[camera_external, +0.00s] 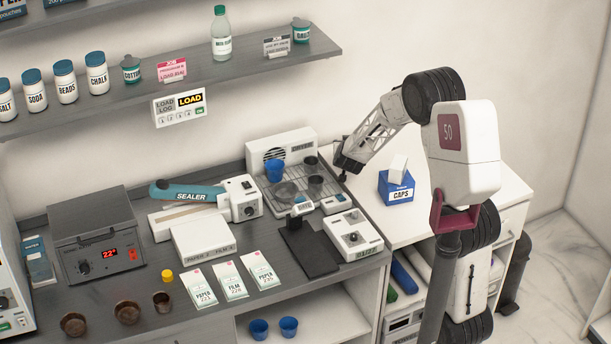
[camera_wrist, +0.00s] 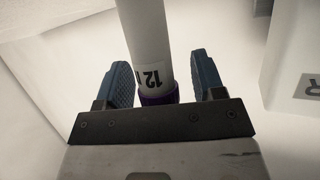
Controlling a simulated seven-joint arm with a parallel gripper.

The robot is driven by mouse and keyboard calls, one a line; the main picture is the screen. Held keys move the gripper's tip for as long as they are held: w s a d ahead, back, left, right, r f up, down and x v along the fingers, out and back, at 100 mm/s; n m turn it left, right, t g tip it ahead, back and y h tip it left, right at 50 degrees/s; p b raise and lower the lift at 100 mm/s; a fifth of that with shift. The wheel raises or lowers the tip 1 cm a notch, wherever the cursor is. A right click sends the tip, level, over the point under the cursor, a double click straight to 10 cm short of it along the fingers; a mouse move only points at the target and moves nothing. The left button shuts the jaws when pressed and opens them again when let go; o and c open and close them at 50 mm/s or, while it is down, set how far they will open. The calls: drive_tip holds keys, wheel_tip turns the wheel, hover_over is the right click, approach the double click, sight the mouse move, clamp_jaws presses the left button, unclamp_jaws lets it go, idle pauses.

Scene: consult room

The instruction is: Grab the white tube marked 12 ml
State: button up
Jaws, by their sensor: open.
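The white tube (camera_wrist: 147,40) shows in the wrist view with a label reading 12 and a purple end near my gripper's palm. The rest of the label is cut off from view. My gripper (camera_wrist: 162,72) is open, with one blue ridged finger on each side of the tube. A gap shows between the tube and the right finger; the left finger is very close, and I cannot tell if it touches. In the external view my gripper (camera_external: 346,164) is low by the right end of the grey counter, and I cannot make out the tube there.
The dryer (camera_external: 284,150), with blue and dark cups on its rack, stands just left of my gripper. A blue CAPS box (camera_external: 396,188) with a white block on top is to the right on the white cabinet. A pale box with a letter R (camera_wrist: 300,85) is right in the wrist view.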

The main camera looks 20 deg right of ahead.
idle(0.3)
drive_tip(key=c, duration=1)
drive_tip(key=shift+r, duration=0.2)
drive_tip(key=shift+r, duration=0.55)
drive_tip(key=s+r, duration=0.1)
drive_tip(key=s, duration=0.7)
drive_tip(key=s+a+r, duration=0.1)
drive_tip(key=s+r, duration=0.1)
drive_tip(key=s, duration=0.6)
drive_tip(key=shift+r, duration=0.25)
